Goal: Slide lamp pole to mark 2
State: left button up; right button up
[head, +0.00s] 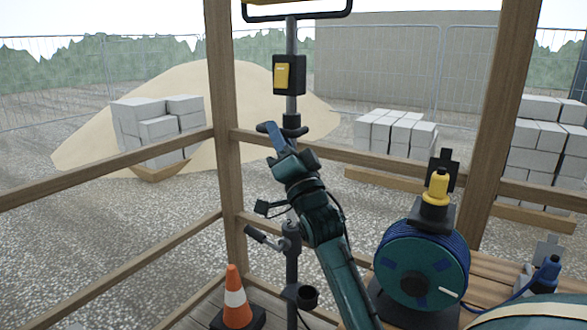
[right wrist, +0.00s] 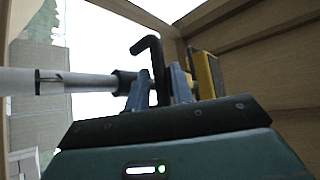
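The lamp pole (head: 291,40) stands upright in the head view, with a yellow lamp in a black frame cut off at the top. A black box with a yellow front (head: 283,77) sits on it. Below is a black cross handle (head: 296,131). My right gripper (head: 284,140) is at this handle. In the right wrist view, its blue fingers (right wrist: 162,88) sit close on both sides of the black handle (right wrist: 150,47). The grey pole (right wrist: 90,82) runs sideways there, with a dark ring near its left end. No mark numbers are readable. My left gripper is out of view.
Wooden posts and rails (head: 227,150) stand close around the pole. A traffic cone (head: 236,298) stands at its foot. A blue cable reel (head: 422,268) and a yellow-topped item (head: 437,188) are on the right by a wooden bench. Block stacks and sand lie outside.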

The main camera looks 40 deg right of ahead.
pick_arm(q)
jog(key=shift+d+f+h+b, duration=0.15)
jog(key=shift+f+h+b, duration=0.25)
jog(key=shift+b, duration=0.6)
pick_arm(e)
jog(key=v, duration=0.9)
jog(key=shift+s+f, duration=0.2)
jog(key=shift+s, duration=0.15)
jog(key=s+a+f+n+g+y+p, duration=0.15)
jog(key=a+f+n+g, duration=0.3)
jog(key=f, duration=0.55)
jog(key=a+f+n+g+y+p, duration=0.25)
jog(key=a+f, duration=0.25)
jog(key=f, duration=0.6)
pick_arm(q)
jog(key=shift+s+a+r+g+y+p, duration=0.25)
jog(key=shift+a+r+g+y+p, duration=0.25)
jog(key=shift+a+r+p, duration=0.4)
pick_arm(e)
jog(key=s+a+f+n+g+y, duration=0.1)
jog(key=s+a+f+n+g, duration=0.2)
jog(key=s+a+f, duration=0.2)
jog(key=s+a+f+n+g+y, duration=0.2)
jog(key=s+a+f+n+g, duration=0.1)
jog(key=s+f, duration=0.8)
jog(key=shift+s+a+f+g, duration=0.15)
jog(key=shift+a+f+g, duration=0.45)
jog(key=shift+a, duration=0.55)
